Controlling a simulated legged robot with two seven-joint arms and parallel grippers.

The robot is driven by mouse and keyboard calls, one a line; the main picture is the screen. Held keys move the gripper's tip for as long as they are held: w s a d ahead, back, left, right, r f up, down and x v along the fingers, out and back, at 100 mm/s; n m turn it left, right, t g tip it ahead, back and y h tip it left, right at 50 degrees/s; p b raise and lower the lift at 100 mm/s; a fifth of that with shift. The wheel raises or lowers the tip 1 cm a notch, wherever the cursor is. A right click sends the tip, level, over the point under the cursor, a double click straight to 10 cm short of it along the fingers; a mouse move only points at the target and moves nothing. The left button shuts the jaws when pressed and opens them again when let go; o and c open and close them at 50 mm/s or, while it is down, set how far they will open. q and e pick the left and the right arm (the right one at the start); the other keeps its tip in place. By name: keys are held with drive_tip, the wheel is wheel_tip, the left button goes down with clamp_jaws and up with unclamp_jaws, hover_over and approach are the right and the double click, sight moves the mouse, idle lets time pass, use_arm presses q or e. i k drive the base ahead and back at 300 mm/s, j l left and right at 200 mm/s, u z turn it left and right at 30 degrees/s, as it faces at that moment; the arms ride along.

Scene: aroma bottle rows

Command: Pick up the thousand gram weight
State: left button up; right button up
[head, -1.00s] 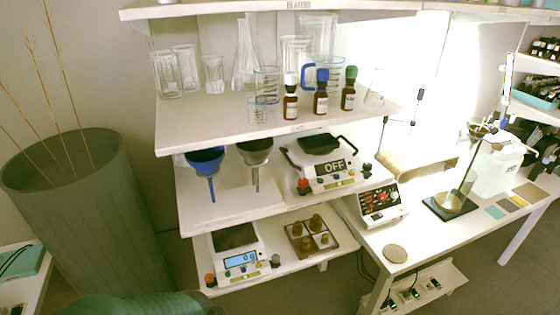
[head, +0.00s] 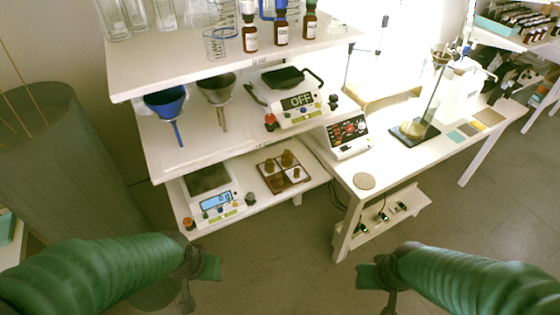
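My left gripper (head: 200,288) is in the lower left, in front of the low shelf and apart from the tray. My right gripper (head: 378,290) is in the lower middle right, over the floor and apart from everything. Neither gripper visibly holds anything. Their fingers are seen too poorly to tell whether they are open.
A digital scale (head: 212,195) stands left of the tray on the low shelf. Above are funnels (head: 167,103), another scale reading OFF (head: 297,100) and bottles (head: 281,30). A desk (head: 400,165) with a control box (head: 347,135) stands to the right. A large bin (head: 60,170) stands left.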

sight(287, 158)
drive_tip(key=i+l, duration=0.2)
drive_tip(key=l, duration=0.15)
drive_tip(key=i+l+u, duration=0.1)
drive_tip(key=i+l, duration=0.35)
drive_tip(key=l, duration=0.25)
drive_tip(key=i+l+u, duration=0.15)
drive_tip(key=l, duration=0.25)
drive_tip(key=i+l, duration=0.25)
drive_tip(key=i+l+u, duration=0.1)
drive_tip(key=l, duration=0.4)
drive_tip(key=i+l, duration=0.25)
drive_tip(key=l, duration=0.15)
drive_tip(key=i+l+u, duration=0.1)
drive_tip(key=l, duration=0.3)
drive_tip(key=i, duration=0.05)
